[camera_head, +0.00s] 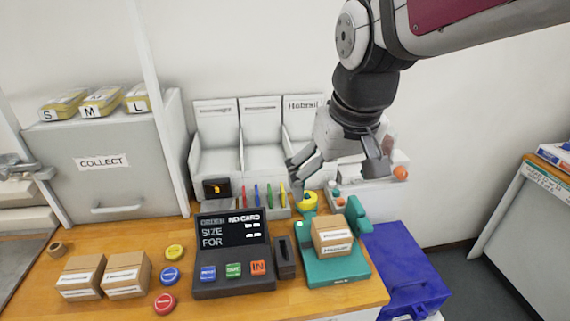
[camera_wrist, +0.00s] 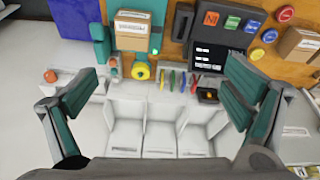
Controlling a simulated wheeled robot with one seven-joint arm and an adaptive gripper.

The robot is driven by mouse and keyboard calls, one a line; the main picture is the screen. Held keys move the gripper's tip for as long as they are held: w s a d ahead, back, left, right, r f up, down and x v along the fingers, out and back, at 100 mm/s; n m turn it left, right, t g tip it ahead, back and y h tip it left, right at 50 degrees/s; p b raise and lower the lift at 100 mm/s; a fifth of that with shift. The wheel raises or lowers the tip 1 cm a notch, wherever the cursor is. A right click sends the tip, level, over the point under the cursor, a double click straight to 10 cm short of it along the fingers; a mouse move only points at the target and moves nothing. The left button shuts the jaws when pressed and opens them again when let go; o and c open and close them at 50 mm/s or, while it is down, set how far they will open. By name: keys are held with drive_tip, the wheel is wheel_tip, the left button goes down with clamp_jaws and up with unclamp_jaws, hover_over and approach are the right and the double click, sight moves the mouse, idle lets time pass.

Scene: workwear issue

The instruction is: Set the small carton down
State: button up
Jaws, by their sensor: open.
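A small brown carton (camera_head: 332,238) with a white label sits on the teal device (camera_head: 358,270) at the right front of the counter. It shows in the wrist view (camera_wrist: 131,30), also on the teal device, beyond my fingertips. My gripper (camera_head: 335,168) is open and empty. It hangs above and behind the carton, clear of it, in front of the wall bins. In the wrist view its two teal-padded fingers (camera_wrist: 160,85) stand wide apart with nothing between them. Two similar cartons, a left one (camera_head: 81,278) and a right one (camera_head: 126,276), stand at the counter's left.
A dark order terminal (camera_head: 232,285) with coloured buttons stands mid-counter, beside several round coloured buttons. A yellow round object (camera_head: 307,201) and several coloured pens are behind. A grey COLLECT cabinet (camera_head: 105,190) is at left. A blue crate (camera_head: 405,262) is beyond the counter's right edge.

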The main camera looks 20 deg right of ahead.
drive_tip(key=s+a+r+t, duration=0.2)
drive_tip(key=s+a, duration=0.1)
drive_tip(key=s, duration=0.5)
drive_tip(key=shift+a+r+n+y, duration=0.2)
drive_tip(key=shift+r+n+y, duration=0.1)
drive_tip(key=shift+n, duration=0.1)
